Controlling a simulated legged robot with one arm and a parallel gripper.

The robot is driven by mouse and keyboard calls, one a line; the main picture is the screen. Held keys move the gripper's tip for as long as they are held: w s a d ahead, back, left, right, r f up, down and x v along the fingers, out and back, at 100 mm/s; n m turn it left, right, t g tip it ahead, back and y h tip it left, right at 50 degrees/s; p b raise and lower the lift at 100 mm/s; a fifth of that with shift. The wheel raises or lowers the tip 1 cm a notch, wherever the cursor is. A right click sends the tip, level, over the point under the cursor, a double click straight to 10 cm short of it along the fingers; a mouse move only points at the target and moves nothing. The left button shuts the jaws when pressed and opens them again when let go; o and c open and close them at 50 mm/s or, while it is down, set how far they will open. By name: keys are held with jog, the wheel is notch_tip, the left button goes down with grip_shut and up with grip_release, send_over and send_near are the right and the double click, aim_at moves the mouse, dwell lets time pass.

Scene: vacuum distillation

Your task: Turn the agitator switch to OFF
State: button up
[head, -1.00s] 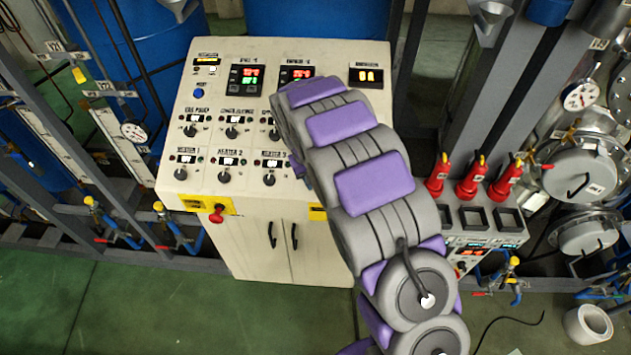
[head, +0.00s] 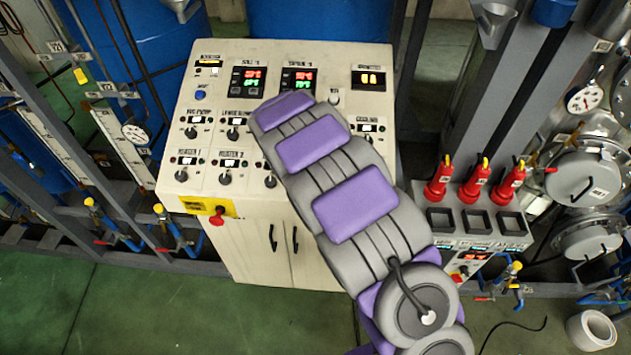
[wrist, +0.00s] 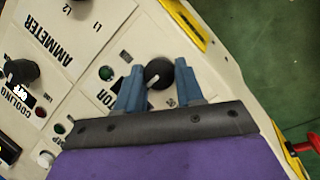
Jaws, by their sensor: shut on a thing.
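In the wrist view, my gripper (wrist: 159,84) has its two blue fingers on either side of a black rotary knob (wrist: 158,72) and is shut on it. The knob has a white pointer line. Beside it, a label is partly covered by the left finger and ends in "TOR", so this looks like the agitator switch. A green lamp (wrist: 106,73) sits left of the knob. In the head view, my arm hides the gripper and this knob on the control panel (head: 222,140).
A second black knob (wrist: 22,71) labelled COOLING is left in the wrist view. Several other knobs stand on the panel in the head view. A red emergency button (head: 217,217) is at the panel's front. Red-handled devices (head: 475,178) stand right of my arm.

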dwell(0.3)
jog(key=o, duration=1)
jog(key=shift+o, duration=0.2)
jog(key=b+v, duration=0.2)
jog(key=v, duration=1.5)
jog(key=shift+r, duration=0.1)
